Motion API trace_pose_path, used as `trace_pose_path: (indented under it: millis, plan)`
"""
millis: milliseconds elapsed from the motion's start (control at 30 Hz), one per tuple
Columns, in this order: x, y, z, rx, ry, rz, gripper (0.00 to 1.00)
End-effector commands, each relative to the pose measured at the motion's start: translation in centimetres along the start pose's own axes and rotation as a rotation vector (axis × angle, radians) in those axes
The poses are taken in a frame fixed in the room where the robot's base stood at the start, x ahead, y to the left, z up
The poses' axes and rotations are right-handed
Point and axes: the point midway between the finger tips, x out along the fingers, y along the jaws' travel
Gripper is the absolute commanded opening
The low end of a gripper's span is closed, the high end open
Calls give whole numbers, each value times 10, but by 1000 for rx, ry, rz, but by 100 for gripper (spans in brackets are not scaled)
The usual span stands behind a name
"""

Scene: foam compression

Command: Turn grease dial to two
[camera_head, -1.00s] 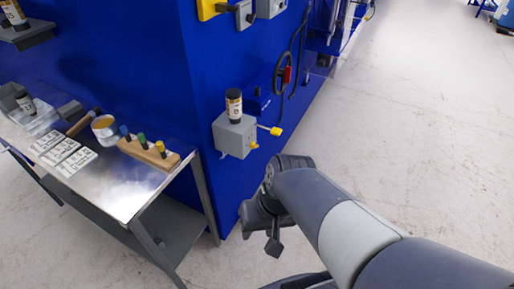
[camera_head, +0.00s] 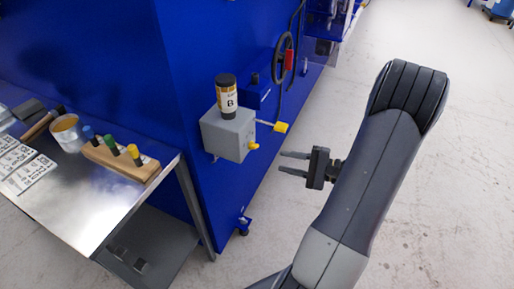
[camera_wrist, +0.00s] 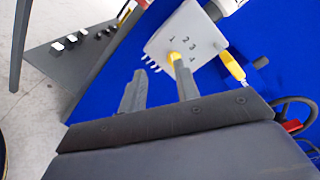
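The grease box (camera_head: 228,134) is a grey box on the blue machine's side, with a black-capped bottle labelled B (camera_head: 228,97) standing on top. A small yellow dial knob (camera_head: 253,146) sticks out of its face. In the wrist view the knob (camera_wrist: 174,57) sits beside printed numbers 1, 2, 3 and a fainter one; which number it points at I cannot tell. My gripper (camera_head: 282,162) is open and empty, to the right of the knob and apart from it in the head view.
A yellow-ended lever (camera_head: 281,127) juts from the box's right side, close to the knob. A dark handwheel with a red grip (camera_head: 288,60) is behind it. A metal table (camera_head: 84,216) with coloured pegs in a wooden block (camera_head: 120,160) stands left. Open floor lies right.

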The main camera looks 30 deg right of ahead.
Motion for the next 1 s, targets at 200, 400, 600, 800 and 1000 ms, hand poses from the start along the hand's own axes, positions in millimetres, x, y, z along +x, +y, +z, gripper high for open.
trace_pose_path:
  millis: [200,400,600,800,1000]
  plan:
    - [-21,4,-26,5,53,-118,31]
    - [0,0,-25,4,50,-118,31]
    - [36,-3,-26,4,49,-115,31]
    - [66,-7,-29,5,50,-115,31]
    - [82,-9,-30,5,51,-116,31]
